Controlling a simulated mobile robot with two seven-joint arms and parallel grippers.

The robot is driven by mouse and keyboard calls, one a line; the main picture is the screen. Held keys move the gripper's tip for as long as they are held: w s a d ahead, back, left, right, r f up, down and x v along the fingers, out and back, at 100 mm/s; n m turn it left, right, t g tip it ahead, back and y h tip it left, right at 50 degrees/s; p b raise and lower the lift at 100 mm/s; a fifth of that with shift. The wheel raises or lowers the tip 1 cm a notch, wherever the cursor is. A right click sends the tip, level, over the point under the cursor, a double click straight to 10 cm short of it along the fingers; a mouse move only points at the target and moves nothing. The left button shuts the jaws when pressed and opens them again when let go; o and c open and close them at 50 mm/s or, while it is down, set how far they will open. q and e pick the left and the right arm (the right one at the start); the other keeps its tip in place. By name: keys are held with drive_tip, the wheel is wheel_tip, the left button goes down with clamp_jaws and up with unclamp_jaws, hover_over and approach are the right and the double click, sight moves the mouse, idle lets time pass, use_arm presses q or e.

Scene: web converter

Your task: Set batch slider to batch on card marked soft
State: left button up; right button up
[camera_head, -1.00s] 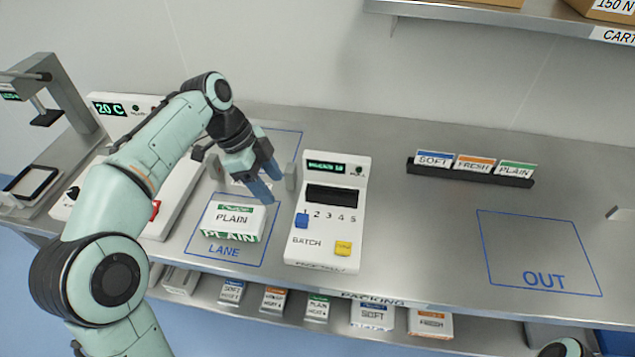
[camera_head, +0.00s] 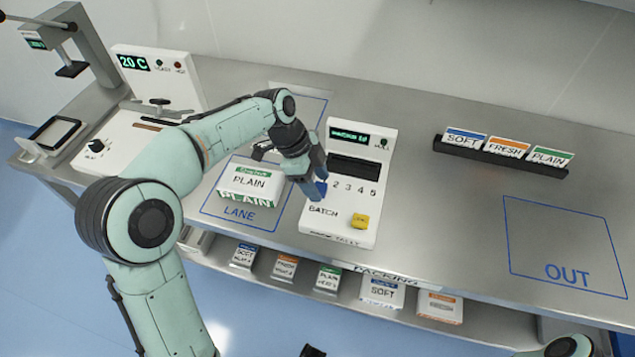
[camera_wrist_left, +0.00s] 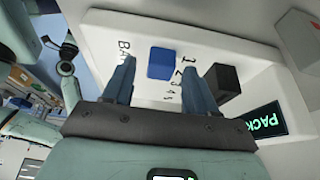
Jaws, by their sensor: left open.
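The batch unit (camera_head: 352,222) is a white console with a display, a dark window, the numbers 1 to 5 and a yellow button (camera_head: 360,220). Its blue slider knob (camera_wrist_left: 162,63) sits near the 1 in the left wrist view. My left gripper (camera_wrist_left: 160,85) is open, one finger on each side of the knob in that view; contact cannot be told. In the head view my left gripper (camera_head: 312,188) is over the unit's left edge and partly covers the knob. The card marked SOFT (camera_head: 464,138) has a blue band and stands leftmost in a black rack (camera_head: 500,158); its smaller print is unreadable.
A PLAIN packet (camera_head: 250,181) lies in the LANE outline, left of the unit. FRESH (camera_head: 507,148) and PLAIN (camera_head: 551,157) cards share the rack. The OUT outline (camera_head: 563,274) is empty. Packets, including a SOFT one (camera_head: 382,291), sit on a lower shelf.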

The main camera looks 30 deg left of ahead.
use_arm(q)
drive_tip(key=shift+d+f, duration=0.15)
drive_tip(key=shift+f, duration=0.15)
clamp_jaws()
drive_tip(key=d, duration=0.3)
drive_tip(key=w+d, duration=0.1)
drive_tip(key=d, duration=0.2)
drive_tip(key=w+d, duration=0.1)
drive_tip(key=d, duration=0.1)
drive_tip(key=shift+w+d+p, duration=0.15)
drive_tip(key=shift+d+p, duration=0.15)
drive_tip(key=shift+d, duration=0.1)
unclamp_jaws()
drive_tip(key=shift+r, duration=0.1)
